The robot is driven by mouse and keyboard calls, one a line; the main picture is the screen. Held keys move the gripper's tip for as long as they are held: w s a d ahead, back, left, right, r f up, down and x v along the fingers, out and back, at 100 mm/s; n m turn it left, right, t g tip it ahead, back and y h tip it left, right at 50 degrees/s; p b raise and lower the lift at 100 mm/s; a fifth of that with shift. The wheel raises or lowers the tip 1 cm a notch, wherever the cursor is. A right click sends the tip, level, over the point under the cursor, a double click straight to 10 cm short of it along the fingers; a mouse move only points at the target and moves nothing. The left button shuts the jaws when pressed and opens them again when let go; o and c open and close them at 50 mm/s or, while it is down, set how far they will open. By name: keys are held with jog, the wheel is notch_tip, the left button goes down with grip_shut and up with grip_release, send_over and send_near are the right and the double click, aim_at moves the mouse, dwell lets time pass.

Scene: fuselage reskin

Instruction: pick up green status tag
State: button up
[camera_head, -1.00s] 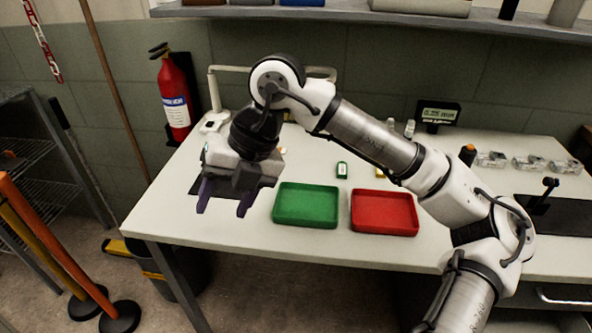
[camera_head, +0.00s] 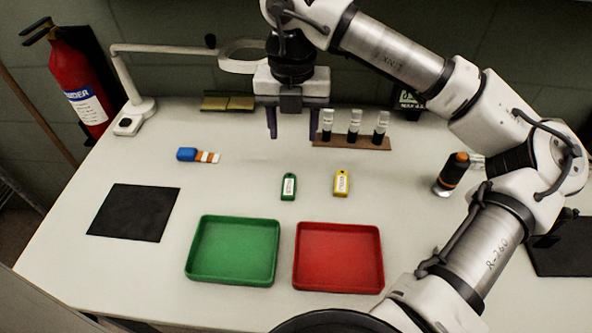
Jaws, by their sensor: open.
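The green status tag (camera_head: 289,187) is a small green tag with a white label, lying flat on the white table behind the gap between the two trays. A yellow tag (camera_head: 341,183) lies a little to its right. My gripper (camera_head: 292,134) points down with its two dark purple fingers apart and nothing between them. It is above the far part of the table, farther back than the green tag and apart from it. Its exact height cannot be told.
A green tray (camera_head: 234,279) and a red tray (camera_head: 339,286) stand in front. A vial rack (camera_head: 352,142) is just right of my gripper. A lamp (camera_head: 135,115), black mat (camera_head: 134,212), blue-capped item (camera_head: 187,154) and orange-black cylinder (camera_head: 452,174) surround clear table.

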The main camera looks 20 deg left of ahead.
send_over(289, 182)
jog(key=f, duration=0.8)
jog(key=shift+w+d+p, duration=0.15)
jog(key=shift+d+p, duration=0.15)
jog(key=shift+d, duration=0.05)
jog(key=shift+s+a+f+p, duration=0.1)
jog(key=shift+a+f+p, duration=0.2)
jog(key=shift+f, duration=1.05)
jog(key=shift+s+a+f+p, duration=0.1)
jog(key=shift+f+p, duration=0.25)
jog(key=shift+f, duration=0.95)
jog(key=c, duration=1.1)
jog(key=shift+o, duration=0.2)
